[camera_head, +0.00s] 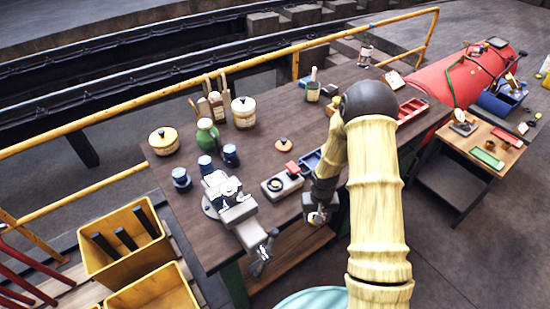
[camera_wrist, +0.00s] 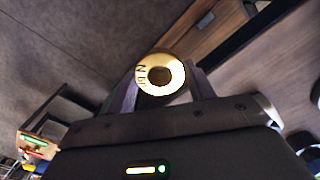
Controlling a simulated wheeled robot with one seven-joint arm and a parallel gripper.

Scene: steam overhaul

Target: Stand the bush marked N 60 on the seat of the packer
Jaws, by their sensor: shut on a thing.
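My gripper (camera_wrist: 160,95) is shut on a brass ring-shaped bush (camera_wrist: 145,75). The bush's end face, with its round hole, faces the wrist camera; its mark starts with N, but the digits are hard to read. In the head view my gripper (camera_head: 318,212) hangs at the bench's front edge, right of a low grey block (camera_head: 282,187). The bush is too small there to make out clearly. The grey block has a dark round spot and a red part on top; I cannot tell whether it is the packer.
A vise (camera_head: 232,200) stands left of the grey block on the wooden bench (camera_head: 290,118). Blue-grey jars (camera_head: 181,178), a green bottle (camera_head: 207,135) and tins stand behind. Blue (camera_head: 311,160) and red (camera_head: 412,110) trays lie near my arm. Yellow bins (camera_head: 125,250) stand left.

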